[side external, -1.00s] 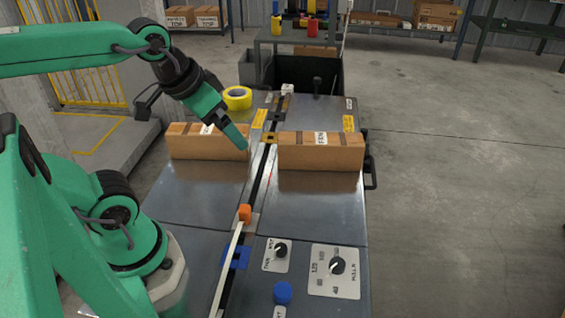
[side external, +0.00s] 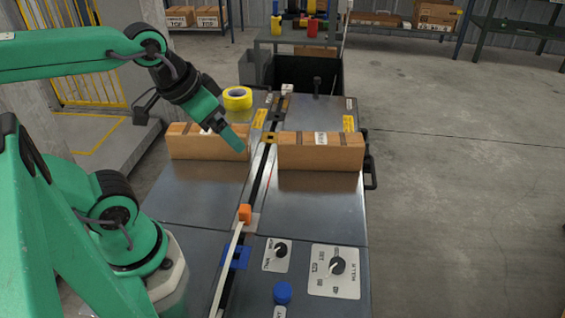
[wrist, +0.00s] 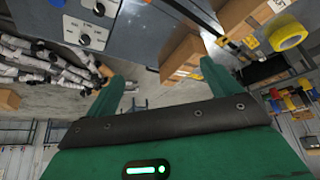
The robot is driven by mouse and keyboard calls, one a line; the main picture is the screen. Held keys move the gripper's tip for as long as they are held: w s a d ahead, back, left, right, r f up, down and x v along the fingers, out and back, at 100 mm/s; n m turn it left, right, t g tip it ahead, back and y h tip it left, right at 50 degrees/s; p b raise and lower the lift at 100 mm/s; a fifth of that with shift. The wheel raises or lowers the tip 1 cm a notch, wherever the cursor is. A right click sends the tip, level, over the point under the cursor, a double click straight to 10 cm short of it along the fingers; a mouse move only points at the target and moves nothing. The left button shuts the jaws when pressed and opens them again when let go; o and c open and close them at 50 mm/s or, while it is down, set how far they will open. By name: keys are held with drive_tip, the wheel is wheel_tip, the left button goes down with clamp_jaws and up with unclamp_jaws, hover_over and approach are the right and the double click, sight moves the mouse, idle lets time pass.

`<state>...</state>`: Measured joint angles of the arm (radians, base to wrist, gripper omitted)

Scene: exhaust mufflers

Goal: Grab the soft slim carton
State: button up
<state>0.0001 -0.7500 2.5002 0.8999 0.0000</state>
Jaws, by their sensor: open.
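Two slim brown cartons stand on the metal table. The left carton (side external: 190,147) is partly behind my gripper, and the right carton (side external: 320,155) has dark straps and a white label. I cannot tell which is the soft one. My green gripper (side external: 236,143) is tilted down at the right end of the left carton, left of the right one; contact cannot be told. In the wrist view my gripper (wrist: 165,84) is open and empty, with one carton (wrist: 182,60) beyond the fingers and another (wrist: 247,17) farther off.
A yellow tape roll (side external: 237,98) lies behind the left carton. A dark slot with an orange block (side external: 245,213) runs along the table's middle. A knob panel (side external: 335,270) and blue button (side external: 283,292) are at the front.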

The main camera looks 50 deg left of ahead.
drive_tip(key=shift+w+a, duration=0.1)
drive_tip(key=n+g, duration=0.5)
drive_tip(key=n, duration=2.2)
hover_over(209, 140)
drive_tip(key=w+a, duration=0.1)
drive_tip(key=a, duration=0.2)
wheel_tip(209, 140, down, 14)
drive_tip(key=shift+w+f, duration=0.15)
drive_tip(key=shift+a+f+n+g, duration=0.3)
drive_tip(key=shift+a+f+n, duration=0.1)
drive_tip(key=shift+n, duration=0.1)
drive_tip(key=shift+d+f, duration=0.2)
drive_tip(key=shift+f, duration=3.7)
